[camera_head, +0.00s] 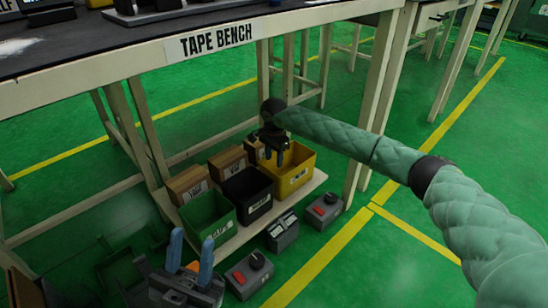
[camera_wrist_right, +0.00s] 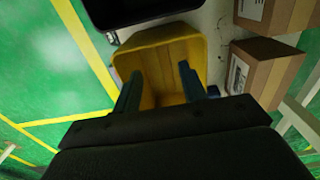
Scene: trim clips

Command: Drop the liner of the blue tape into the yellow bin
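The yellow bin (camera_head: 297,177) stands at the right end of a row of bins on a low shelf under the tape bench. My right gripper (camera_head: 275,160) points down over the yellow bin. In the right wrist view the fingers of this gripper (camera_wrist_right: 161,70) stand apart with nothing visible between them, and the bin (camera_wrist_right: 165,45) shows beyond them. I see no liner in the bin, but the gripper hides part of its inside. The blue tape and its liner cannot be made out in either view. My left gripper (camera_head: 193,238) is open and empty, low at the front left.
A black bin (camera_head: 250,208) and a green bin (camera_head: 207,222) stand left of the yellow one. Cardboard boxes (camera_head: 188,183) stand behind them. Grey boxes with buttons (camera_head: 325,209) are in front.

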